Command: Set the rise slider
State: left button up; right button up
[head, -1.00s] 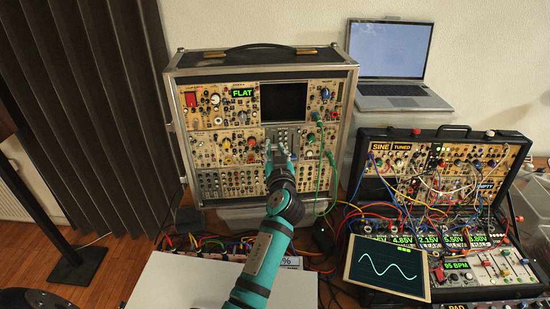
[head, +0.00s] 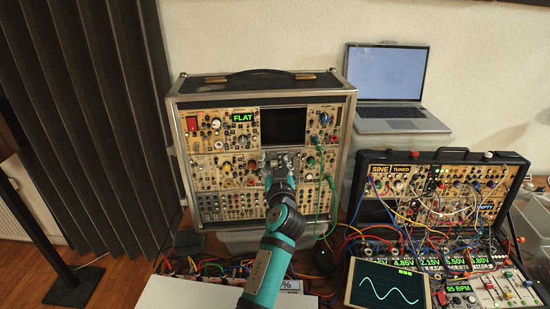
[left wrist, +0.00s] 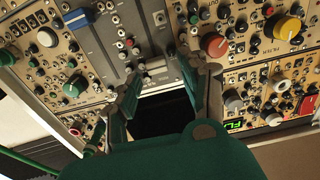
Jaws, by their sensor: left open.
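The tall synth case (head: 350,125) stands upright, with a FLAT display (head: 242,117) and a dark screen (head: 284,125) in its upper part. My left gripper (head: 281,162) is in front of the panel, just below the screen, and covers part of it. In the left wrist view its fingers (left wrist: 165,78) are apart with nothing between them. I cannot read which slider is the rise one. My right gripper is not in view.
Green cables (head: 330,185) hang on the case just right of my arm. A second open case (head: 430,156) with many patch cables, a tablet (head: 389,290) with a wave, and a laptop (head: 390,77) are at right. A white box (head: 190,292) lies in front.

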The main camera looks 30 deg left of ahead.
pick_arm(q)
notch_tip(320, 180, up, 10)
dwell(0.4)
jog(key=shift+f, duration=0.1)
